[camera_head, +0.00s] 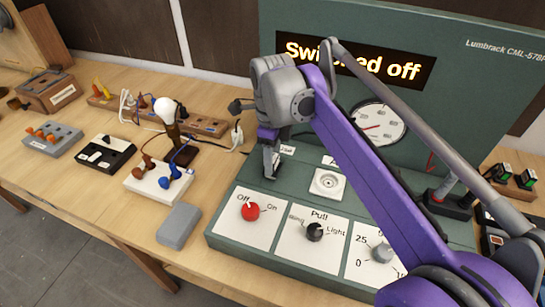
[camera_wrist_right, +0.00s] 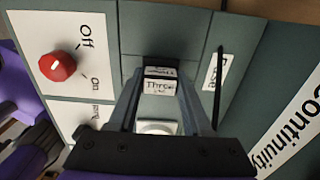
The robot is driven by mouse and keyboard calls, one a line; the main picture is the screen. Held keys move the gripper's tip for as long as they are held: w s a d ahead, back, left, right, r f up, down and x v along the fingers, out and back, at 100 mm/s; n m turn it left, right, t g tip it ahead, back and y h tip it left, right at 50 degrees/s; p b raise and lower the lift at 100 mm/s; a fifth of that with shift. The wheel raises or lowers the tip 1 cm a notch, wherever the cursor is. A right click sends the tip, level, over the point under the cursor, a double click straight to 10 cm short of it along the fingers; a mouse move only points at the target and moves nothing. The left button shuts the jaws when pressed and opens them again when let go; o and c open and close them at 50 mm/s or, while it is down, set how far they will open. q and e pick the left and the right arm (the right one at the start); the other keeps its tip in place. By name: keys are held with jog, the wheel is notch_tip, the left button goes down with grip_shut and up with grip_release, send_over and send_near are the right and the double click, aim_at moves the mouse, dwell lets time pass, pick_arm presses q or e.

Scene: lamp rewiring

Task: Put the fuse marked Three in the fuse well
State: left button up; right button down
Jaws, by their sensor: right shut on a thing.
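My right gripper (camera_head: 271,168) is over the back left part of the green tester's top. In the right wrist view my gripper (camera_wrist_right: 159,88) is shut on a small fuse (camera_wrist_right: 159,87) with a white label that seems to read Three. A dark patch (camera_wrist_right: 160,62) lies just beyond the fuse; I cannot tell whether it is the fuse well or how deep the fuse sits. A white label (camera_wrist_right: 217,72), apparently reading Fuse, is beside the gripper. The left gripper is not in view.
The tester has a red Off/On knob (camera_head: 250,211), a black knob (camera_head: 315,232), a grey knob (camera_head: 382,253) and a white round socket (camera_head: 328,182). Its display (camera_head: 355,62) reads Switched off. A lamp (camera_head: 171,115) and a grey block (camera_head: 179,226) stand to the left.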

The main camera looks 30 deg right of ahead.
jog(key=shift+f, duration=0.3)
jog(key=shift+c, duration=1.3)
grip_release()
notch_tip(320, 180, up, 11)
jog(key=shift+f+p, duration=0.1)
jog(key=shift+p, duration=0.75)
